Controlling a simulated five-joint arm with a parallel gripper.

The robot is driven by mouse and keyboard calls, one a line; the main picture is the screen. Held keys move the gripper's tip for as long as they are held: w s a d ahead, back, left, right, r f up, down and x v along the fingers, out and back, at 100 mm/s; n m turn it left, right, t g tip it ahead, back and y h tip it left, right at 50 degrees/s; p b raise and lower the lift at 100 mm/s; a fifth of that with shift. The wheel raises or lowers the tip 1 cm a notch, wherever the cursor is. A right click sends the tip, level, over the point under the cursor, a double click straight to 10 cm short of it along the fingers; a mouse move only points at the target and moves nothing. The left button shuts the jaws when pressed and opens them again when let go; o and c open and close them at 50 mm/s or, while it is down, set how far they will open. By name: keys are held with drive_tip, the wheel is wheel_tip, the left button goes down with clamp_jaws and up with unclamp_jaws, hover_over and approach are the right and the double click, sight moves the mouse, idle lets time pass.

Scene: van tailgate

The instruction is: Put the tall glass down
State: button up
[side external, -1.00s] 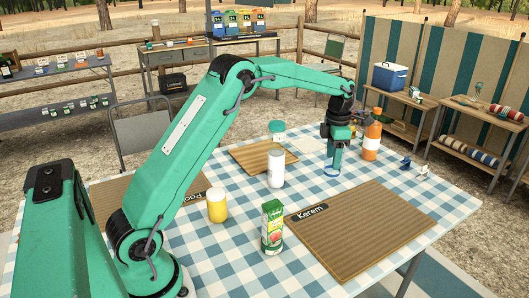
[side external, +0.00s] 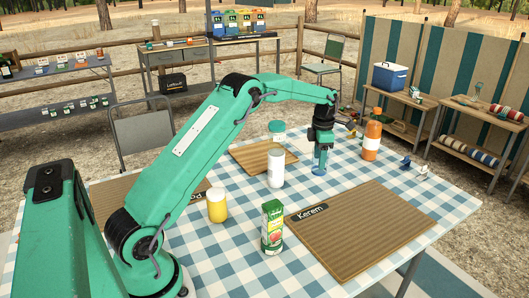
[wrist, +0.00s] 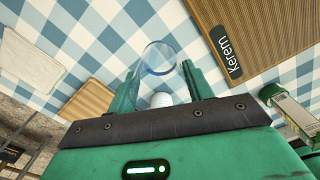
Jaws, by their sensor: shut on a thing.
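The tall glass (wrist: 160,56) is clear with a bluish rim. It sits between the fingers of my gripper (wrist: 158,78), which is shut on it. In the side view my gripper (side external: 320,158) points straight down over the checkered cloth, and only the blue lower end of the glass (side external: 319,173) shows below the fingers. It is close to the cloth; I cannot tell whether it touches. The glass looks upright, between the white can and the orange bottle, behind the Kerem mat (side external: 362,230).
A white can (side external: 276,168) stands just left of my gripper, an orange bottle (side external: 371,138) to its right. A yellow jar (side external: 217,206) and a juice carton (side external: 272,227) stand nearer. A wooden board (side external: 250,156) lies behind the can. The Kerem mat is bare.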

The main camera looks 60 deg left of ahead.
drive_tip(key=shift+w+a+f, duration=0.15)
drive_tip(key=shift+a+f, duration=0.25)
drive_tip(key=shift+a, duration=0.3)
drive_tip(key=shift+w+a+f, duration=0.15)
drive_tip(key=shift+a+f, duration=0.25)
drive_tip(key=shift+a, duration=0.3)
drive_tip(key=shift+f, duration=0.1)
drive_tip(key=shift+f, duration=1.9)
drive_tip(key=shift+f, duration=0.15)
drive_tip(key=o, duration=1)
wheel_tip(320, 180, up, 12)
